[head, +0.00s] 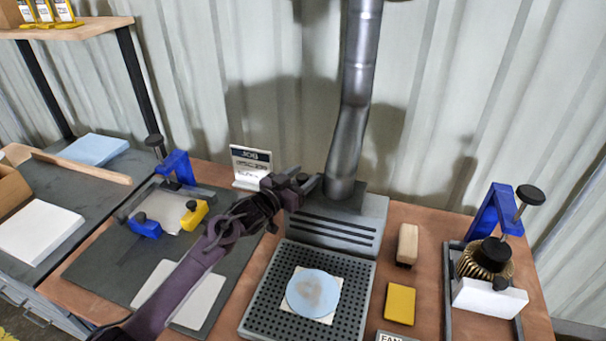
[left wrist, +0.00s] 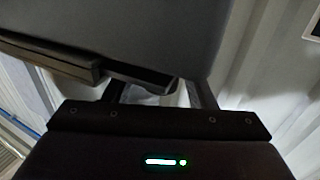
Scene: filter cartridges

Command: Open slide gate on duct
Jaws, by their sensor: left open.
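The grey metal duct (head: 360,80) comes down from above and ends in a slotted grey hood (head: 340,225) at the back of the work table. My left gripper (head: 308,182) is open at the left side of the duct's lower end, just above the hood. I cannot tell whether it touches the duct. The slide gate is not clearly visible; the gripper may cover it. In the left wrist view a large dark grey surface (left wrist: 140,30) fills the top, with a dark bar (left wrist: 100,68) along its lower edge, close to the fingers. My right gripper is not in view.
A perforated tray (head: 255,310) with a round blue filter (head: 313,293) stands before the hood. A job card (head: 250,165) stands behind my left arm. A yellow block (head: 400,304), wooden block (head: 407,243) and blue clamp (head: 490,212) are to the right.

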